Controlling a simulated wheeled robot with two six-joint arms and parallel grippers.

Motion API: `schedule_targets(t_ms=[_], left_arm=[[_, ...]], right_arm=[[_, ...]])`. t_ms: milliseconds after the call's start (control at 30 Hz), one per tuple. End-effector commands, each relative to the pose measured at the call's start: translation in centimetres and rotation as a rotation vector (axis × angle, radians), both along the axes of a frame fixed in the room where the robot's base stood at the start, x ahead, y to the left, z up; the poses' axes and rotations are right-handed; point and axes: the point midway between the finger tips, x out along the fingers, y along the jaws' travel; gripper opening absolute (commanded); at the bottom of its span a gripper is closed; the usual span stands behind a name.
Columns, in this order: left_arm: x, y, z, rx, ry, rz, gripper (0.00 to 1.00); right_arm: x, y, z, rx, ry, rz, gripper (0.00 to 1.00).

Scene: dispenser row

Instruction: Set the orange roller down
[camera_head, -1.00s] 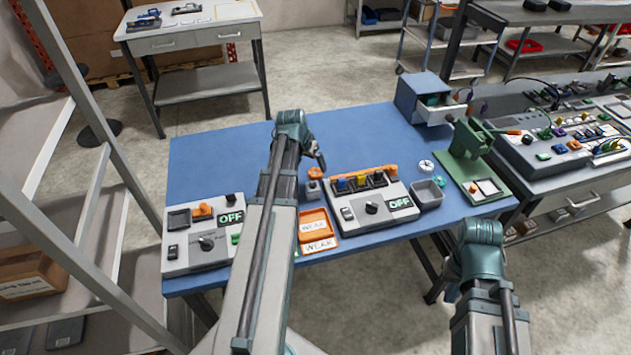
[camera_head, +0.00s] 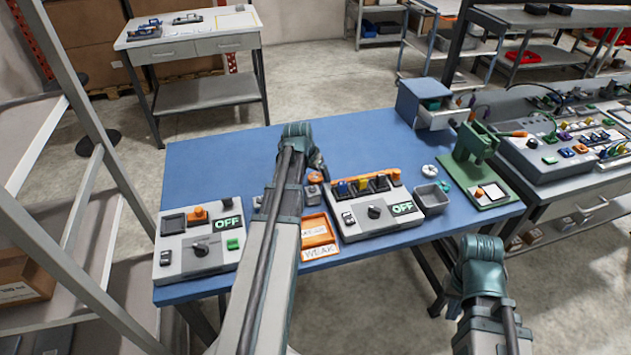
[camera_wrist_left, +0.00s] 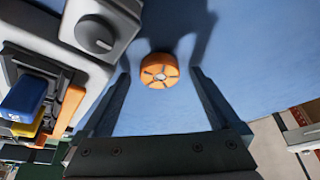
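The orange roller (camera_wrist_left: 158,70) lies on the blue table in the left wrist view, a short disc with dark spokes and a pale centre. It also shows in the head view (camera_head: 315,177), close to a small grey block (camera_head: 313,191). My left gripper (camera_wrist_left: 160,78) is open, with one finger on each side of the roller and blue table visible in the gaps. In the head view the left gripper (camera_head: 319,165) is partly hidden behind its own arm. My right arm is at the lower right; its fingers do not show.
The right dispenser (camera_head: 374,212) with coloured levers stands close beside the roller. Another dispenser (camera_head: 198,243) stands at the left. Orange label trays (camera_head: 318,253) lie at the front. A grey bin (camera_head: 432,200) and green press (camera_head: 478,160) stand right. The table's back left is clear.

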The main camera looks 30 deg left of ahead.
Motion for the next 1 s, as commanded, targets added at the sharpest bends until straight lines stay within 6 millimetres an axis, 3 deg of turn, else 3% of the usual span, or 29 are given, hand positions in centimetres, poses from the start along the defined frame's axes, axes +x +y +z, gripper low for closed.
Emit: schedule_targets(t_ms=[67, 500, 767, 1000], left_arm=[[0.0, 0.0, 0.0, 0.0, 0.0, 0.0, 0.81], [0.0, 0.0, 0.0, 0.0, 0.0, 0.0, 0.02], [0.0, 0.0, 0.2, 0.0, 0.0, 0.0, 0.0], [0.0, 0.0, 1.7, 0.0, 0.0, 0.0, 0.0]], right_arm=[[0.0, 0.0, 0.0, 0.0, 0.0, 0.0, 0.0], [0.0, 0.0, 0.0, 0.0, 0.0, 0.0, 0.0], [0.0, 0.0, 0.2, 0.0, 0.0, 0.0, 0.0], [0.0, 0.0, 1.7, 0.0, 0.0, 0.0, 0.0]])
